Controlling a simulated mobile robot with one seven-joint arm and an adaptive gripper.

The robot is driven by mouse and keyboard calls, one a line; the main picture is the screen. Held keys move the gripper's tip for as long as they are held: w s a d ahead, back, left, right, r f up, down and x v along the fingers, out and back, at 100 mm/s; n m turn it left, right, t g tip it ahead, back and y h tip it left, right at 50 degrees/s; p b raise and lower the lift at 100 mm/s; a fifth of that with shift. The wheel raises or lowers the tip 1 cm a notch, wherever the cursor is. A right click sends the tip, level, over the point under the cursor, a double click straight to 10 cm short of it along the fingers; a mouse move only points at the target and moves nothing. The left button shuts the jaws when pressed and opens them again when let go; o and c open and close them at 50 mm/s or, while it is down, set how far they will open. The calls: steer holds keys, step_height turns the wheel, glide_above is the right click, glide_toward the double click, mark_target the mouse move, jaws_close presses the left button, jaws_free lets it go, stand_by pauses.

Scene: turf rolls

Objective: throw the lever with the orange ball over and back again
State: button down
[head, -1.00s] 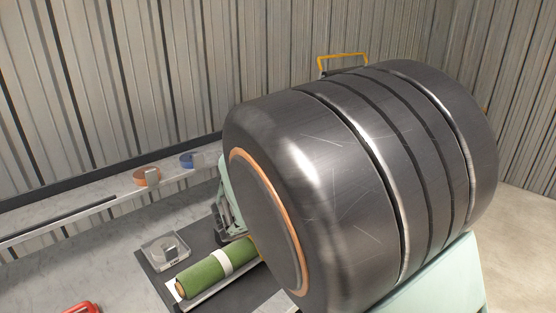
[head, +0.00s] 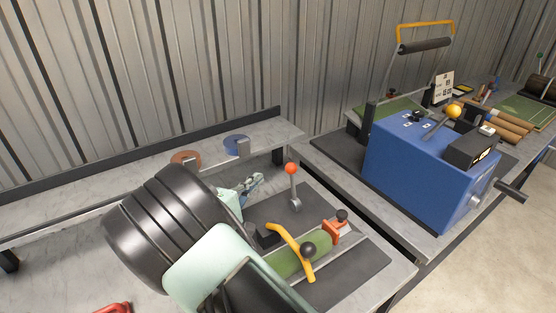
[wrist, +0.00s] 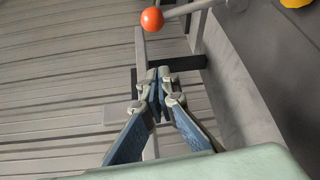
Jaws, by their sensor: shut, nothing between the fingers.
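The lever with the orange ball stands upright on the dark mat of the near bench. Its orange ball (head: 292,168) tops a thin grey rod (head: 295,188) on a small grey base. My gripper (head: 259,179) is shut and empty, just left of the lever and apart from it in the head view. In the wrist view my gripper (wrist: 160,80) has its fingertips together, and the orange ball (wrist: 152,19) is beyond them near the top edge, with its rod running right. The lever's base is not clear there.
A green turf roll (head: 284,263) with a yellow curved handle (head: 291,250) and an orange clamp (head: 333,231) lies in front of the lever. A blue machine (head: 408,165) with a yellow-ball lever (head: 453,112) stands right. Brown and blue rings lie behind my arm.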

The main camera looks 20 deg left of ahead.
mark_target(292, 185)
steer(key=shift+a+f, duration=0.3)
steer(key=shift+a, duration=0.1)
steer(key=w+d+p, duration=0.4)
steer(key=w+d, duration=0.1)
steer(key=w, duration=0.2)
steer(key=shift+w+d, duration=0.3)
steer(key=shift+w, duration=0.05)
stand_by(0.4)
